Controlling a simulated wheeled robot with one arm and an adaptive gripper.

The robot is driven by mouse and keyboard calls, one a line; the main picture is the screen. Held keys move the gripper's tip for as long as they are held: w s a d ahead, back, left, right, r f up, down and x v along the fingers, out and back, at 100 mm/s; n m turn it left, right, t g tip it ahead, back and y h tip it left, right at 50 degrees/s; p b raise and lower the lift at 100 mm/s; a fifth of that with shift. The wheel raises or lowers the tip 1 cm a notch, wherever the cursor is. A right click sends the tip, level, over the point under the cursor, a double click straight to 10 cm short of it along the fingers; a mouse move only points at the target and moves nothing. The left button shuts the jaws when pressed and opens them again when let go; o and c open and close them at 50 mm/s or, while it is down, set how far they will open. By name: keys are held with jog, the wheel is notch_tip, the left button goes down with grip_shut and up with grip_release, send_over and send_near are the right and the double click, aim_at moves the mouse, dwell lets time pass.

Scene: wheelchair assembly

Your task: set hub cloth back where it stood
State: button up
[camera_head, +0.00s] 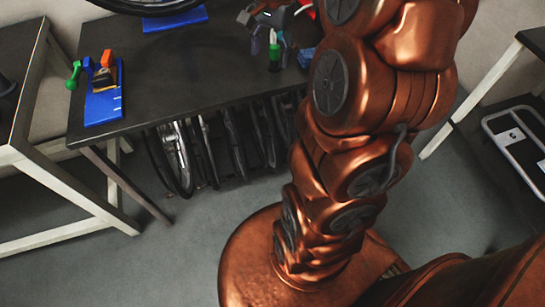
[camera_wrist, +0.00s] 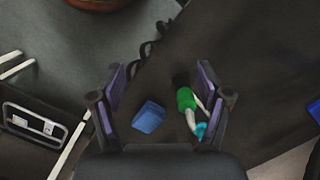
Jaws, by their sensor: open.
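A small folded blue piece, probably the hub cloth (camera_wrist: 149,117), lies flat on the dark table in the wrist view, between my fingers as pictured. In the head view a blue patch that looks like it (camera_head: 306,58) shows at the table's right, partly hidden by my arm. In the head view my gripper (camera_head: 270,40) hangs over the table near the cloth. The height between fingers and cloth is hard to tell.
A blue tray (camera_head: 104,105) with small parts is at the table's left. Wheels (camera_head: 178,160) stand under the table (camera_head: 190,75). The table's middle is clear.

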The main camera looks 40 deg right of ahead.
jog(key=s+a+f+n+g, duration=0.1)
jog(key=s+a+f+n, duration=0.1)
jog(key=s+a+n, duration=0.85)
jog(key=s+a+f+n, duration=0.1)
jog(key=s+a+n, duration=0.1)
jog(key=s, duration=0.3)
jog(key=s+a+f+n+g+h, duration=0.1)
jog(key=s+a+f, duration=0.1)
jog(key=s+a, duration=0.2)
jog(key=s, duration=0.2)
jog(key=shift+s+a+f+n, duration=0.2)
jog(key=shift+s+f+n, duration=0.1)
jog(key=shift+n, duration=0.05)
jog(key=s+p+v, duration=0.2)
jog(key=p+v, duration=0.7)
jog(key=s+r+p+v, duration=0.1)
jog(key=s+p+v, duration=0.1)
jog(key=p+v, duration=0.6)
jog(key=shift+w+a+r+t+p, duration=0.3)
jog(key=shift+a+r+t+p, duration=0.1)
jog(key=shift+r, duration=0.35)
